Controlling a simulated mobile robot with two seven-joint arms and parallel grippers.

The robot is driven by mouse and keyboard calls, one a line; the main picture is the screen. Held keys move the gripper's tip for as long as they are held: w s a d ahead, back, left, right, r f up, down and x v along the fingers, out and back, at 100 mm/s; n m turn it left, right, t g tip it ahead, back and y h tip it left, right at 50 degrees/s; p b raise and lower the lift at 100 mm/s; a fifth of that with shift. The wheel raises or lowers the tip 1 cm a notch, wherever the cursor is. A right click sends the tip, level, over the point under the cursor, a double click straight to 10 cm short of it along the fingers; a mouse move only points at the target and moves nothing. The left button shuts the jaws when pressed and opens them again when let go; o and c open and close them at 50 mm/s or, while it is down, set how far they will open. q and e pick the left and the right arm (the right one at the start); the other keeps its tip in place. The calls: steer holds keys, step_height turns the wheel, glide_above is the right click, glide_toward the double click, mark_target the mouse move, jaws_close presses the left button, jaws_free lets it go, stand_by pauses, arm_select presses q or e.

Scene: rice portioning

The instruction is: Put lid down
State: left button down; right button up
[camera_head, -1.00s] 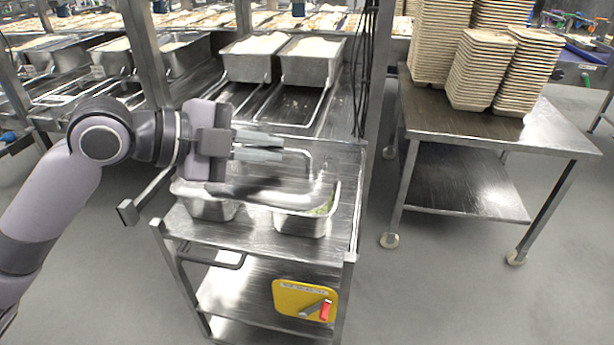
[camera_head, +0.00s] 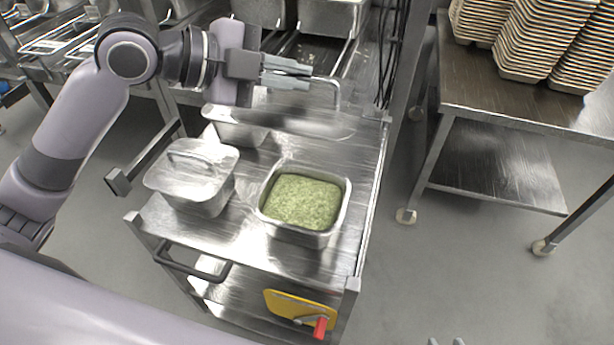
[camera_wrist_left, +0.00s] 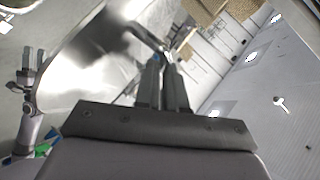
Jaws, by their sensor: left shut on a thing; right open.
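My left gripper (camera_head: 308,76) is shut on the handle of a steel lid (camera_head: 315,124). The lid hangs nearly level and seen edge-on, blurred, above the back part of the steel cart top (camera_head: 345,165). In the left wrist view the lid (camera_wrist_left: 85,65) is left of the fingers (camera_wrist_left: 162,62). An open steel pan (camera_head: 265,222) with green food (camera_head: 302,200) stands at the cart's front right, clear of the lid.
A lidded pan (camera_head: 195,180) stands front left on the cart. Another steel pan (camera_head: 240,133) is behind it, partly hidden by the held lid. A yellow board (camera_head: 290,305) lies on the lower shelf. A table (camera_head: 480,85) with stacked trays (camera_head: 535,40) is at right.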

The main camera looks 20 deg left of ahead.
arm_select(q)
step_height(320, 180, down, 20)
stand_by(0.5)
steer(key=shift+b, duration=0.35)
steer(key=shift+f+b, duration=0.5)
steer(key=shift+b, duration=0.15)
steer(key=c, duration=1.1)
jaws_free()
steer(key=shift+c, duration=0.2)
